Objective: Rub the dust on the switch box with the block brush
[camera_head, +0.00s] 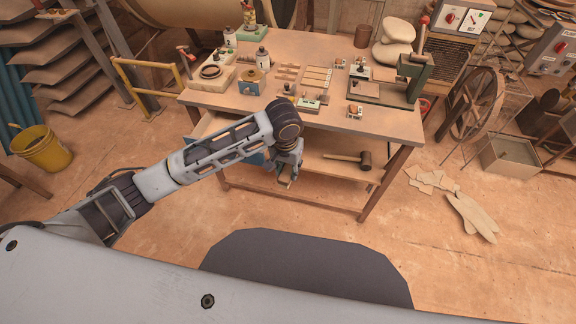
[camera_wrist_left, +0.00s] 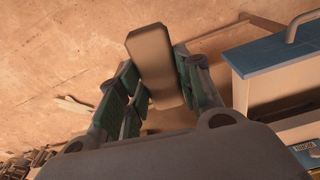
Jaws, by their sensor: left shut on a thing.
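My left gripper (camera_head: 287,180) hangs in front of the workbench, below the tabletop level. It also shows in the left wrist view (camera_wrist_left: 158,88), shut on a plain brown block, which looks like the block brush (camera_wrist_left: 153,52). No bristles can be made out. Two grey boxes with red and dark switches stand at the right: one at the back (camera_head: 465,19) and one at the right edge (camera_head: 556,47). I cannot tell which is the switch box, and dust is too small to make out. Both are far from my left gripper. My right gripper is not in view.
The workbench (camera_head: 320,52) carries bottles, small blocks and a green press (camera_head: 412,82). A mallet (camera_head: 350,158) lies on its lower shelf. A blue-fronted drawer (camera_wrist_left: 270,53) is close beside my left gripper. A spoked wheel (camera_head: 478,100) stands right of the bench. Open floor lies in front.

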